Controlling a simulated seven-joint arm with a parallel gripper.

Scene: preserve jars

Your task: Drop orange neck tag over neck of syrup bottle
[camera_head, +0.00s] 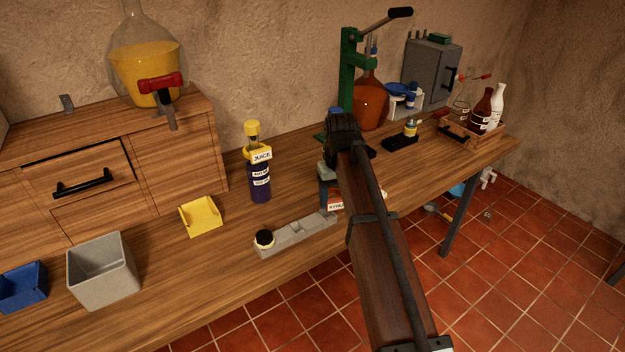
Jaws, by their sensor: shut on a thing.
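My gripper (328,183) is over the middle of the bench, near its front edge, with my arm reaching in from the lower right. It is shut on the orange neck tag (335,196), which shows as a small orange-red patch with a white lettered strip below the fingers. My arm hides the rest of the tag. I cannot make out the syrup bottle for certain; a blue top (335,111) shows just above my wrist, its lower part hidden. Whether the tag touches anything below is not clear.
A juice bottle (261,186) with a yellow tag stands left of my gripper. A grey block (296,238) with a dark round piece lies in front. A yellow holder (201,216), grey bin (103,272) and green press (348,75) stand around. A bottle crate (457,132) is far right.

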